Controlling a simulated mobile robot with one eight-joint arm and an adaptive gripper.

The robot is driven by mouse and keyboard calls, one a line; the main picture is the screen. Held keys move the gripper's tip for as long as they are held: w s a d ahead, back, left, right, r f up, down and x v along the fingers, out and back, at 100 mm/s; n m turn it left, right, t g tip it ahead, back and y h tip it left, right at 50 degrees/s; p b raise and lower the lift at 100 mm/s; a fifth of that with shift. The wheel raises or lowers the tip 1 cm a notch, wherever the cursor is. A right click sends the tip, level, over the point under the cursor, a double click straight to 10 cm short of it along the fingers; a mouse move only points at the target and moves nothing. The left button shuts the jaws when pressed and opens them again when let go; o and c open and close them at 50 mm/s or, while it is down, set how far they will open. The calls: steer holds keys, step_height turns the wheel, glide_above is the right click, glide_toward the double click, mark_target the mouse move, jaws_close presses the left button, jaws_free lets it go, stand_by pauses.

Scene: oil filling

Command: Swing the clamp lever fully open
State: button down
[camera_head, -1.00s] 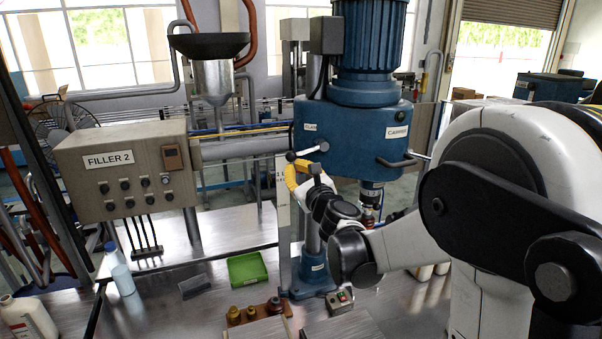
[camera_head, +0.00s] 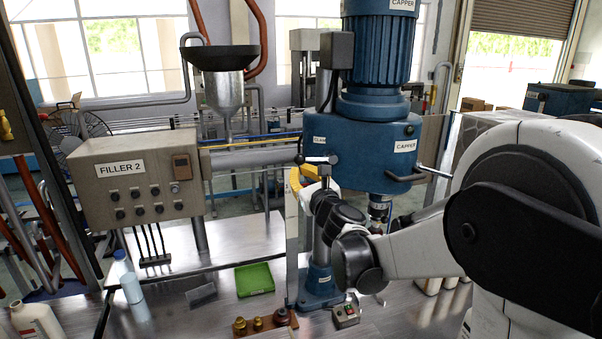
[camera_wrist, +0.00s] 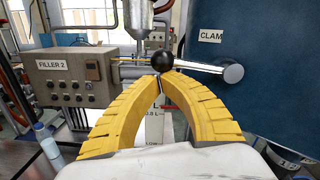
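The clamp lever (camera_wrist: 195,67) is a pale metal rod with a black ball knob (camera_wrist: 161,62). It runs from a round pivot on the blue capper head (camera_wrist: 275,80) out to the left, close to level. In the head view the lever (camera_head: 317,159) shows on the front of the capper head, left of the CAPPER label. My gripper (camera_wrist: 161,75) has yellow fingers arched together, with the tips meeting just under the knob. The tips look touching or nearly touching the knob; I see nothing clearly held between them. In the head view my wrist hides part of the fingers.
The FILLER 2 control box (camera_head: 138,180) stands left of the capper. A green tray (camera_head: 254,279), a small button box (camera_head: 346,314) and brass fittings (camera_head: 258,323) are on the bench below. Bottles stand at the left. The capper column (camera_head: 321,262) rises beside my wrist.

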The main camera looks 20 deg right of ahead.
steer(key=s+f+b, duration=0.2)
steer(key=s+f, duration=0.2)
steer(key=s, duration=0.6)
steer(key=shift+s+d+f, duration=0.15)
steer(key=shift+s+d, duration=0.25)
